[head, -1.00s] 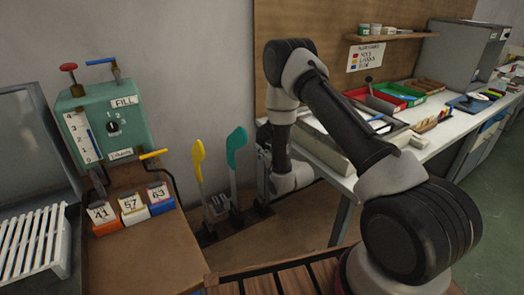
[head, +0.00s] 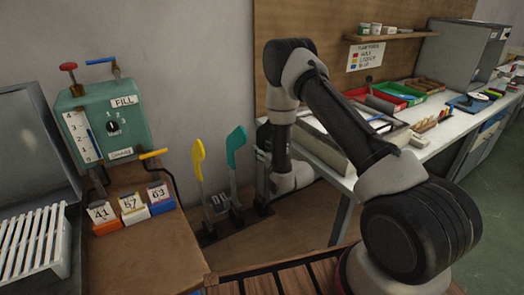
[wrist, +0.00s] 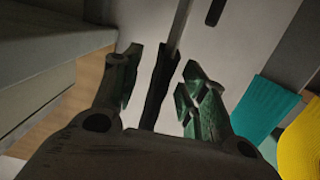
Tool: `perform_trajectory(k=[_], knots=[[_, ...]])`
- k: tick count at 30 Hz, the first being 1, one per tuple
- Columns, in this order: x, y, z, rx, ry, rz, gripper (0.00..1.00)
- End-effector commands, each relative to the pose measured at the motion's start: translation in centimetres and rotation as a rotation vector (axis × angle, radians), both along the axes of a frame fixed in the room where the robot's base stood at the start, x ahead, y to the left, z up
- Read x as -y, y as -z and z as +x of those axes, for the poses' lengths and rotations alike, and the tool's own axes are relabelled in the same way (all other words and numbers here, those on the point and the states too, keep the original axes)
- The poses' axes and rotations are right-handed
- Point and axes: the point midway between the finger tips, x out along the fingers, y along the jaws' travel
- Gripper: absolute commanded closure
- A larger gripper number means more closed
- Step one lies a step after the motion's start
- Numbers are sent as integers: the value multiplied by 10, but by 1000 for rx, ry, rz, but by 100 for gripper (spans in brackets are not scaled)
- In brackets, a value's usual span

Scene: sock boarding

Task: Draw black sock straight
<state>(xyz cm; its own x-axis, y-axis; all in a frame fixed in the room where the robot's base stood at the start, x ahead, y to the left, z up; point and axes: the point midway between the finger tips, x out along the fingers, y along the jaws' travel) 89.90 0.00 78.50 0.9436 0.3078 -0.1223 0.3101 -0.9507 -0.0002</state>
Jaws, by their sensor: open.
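My gripper (wrist: 160,66) is open in the wrist view, with one green-padded finger on each side of a narrow dark strip. The strip looks like the black sock (wrist: 156,92), seen nearly edge-on along a thin light grey upright. I see a gap between the strip and each finger. The teal form (wrist: 257,108) and the yellow form (wrist: 303,142) are at the right of this view. In the head view, the yellow form (head: 198,158) and teal form (head: 236,147) stand upright, left of my wrist. There, my arm largely hides the gripper and the black sock.
A green machine (head: 110,115) marked FILL stands at the left, above numbered blocks (head: 133,208). A white slatted rack (head: 35,243) is at the far left. The white workbench (head: 437,140) with several trays lies right of my arm, its edge close to my wrist.

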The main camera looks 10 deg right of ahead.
Motion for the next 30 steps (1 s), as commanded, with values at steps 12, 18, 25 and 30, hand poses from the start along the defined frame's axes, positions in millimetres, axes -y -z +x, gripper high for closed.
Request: perform_trajectory(k=[12,18,25,30], knots=[[10,0,-30,-2,0,0,57],[17,0,-51,-2,0,-1,57],[25,0,-75,-2,1,0,57],[28,0,-85,0,0,0,57]])
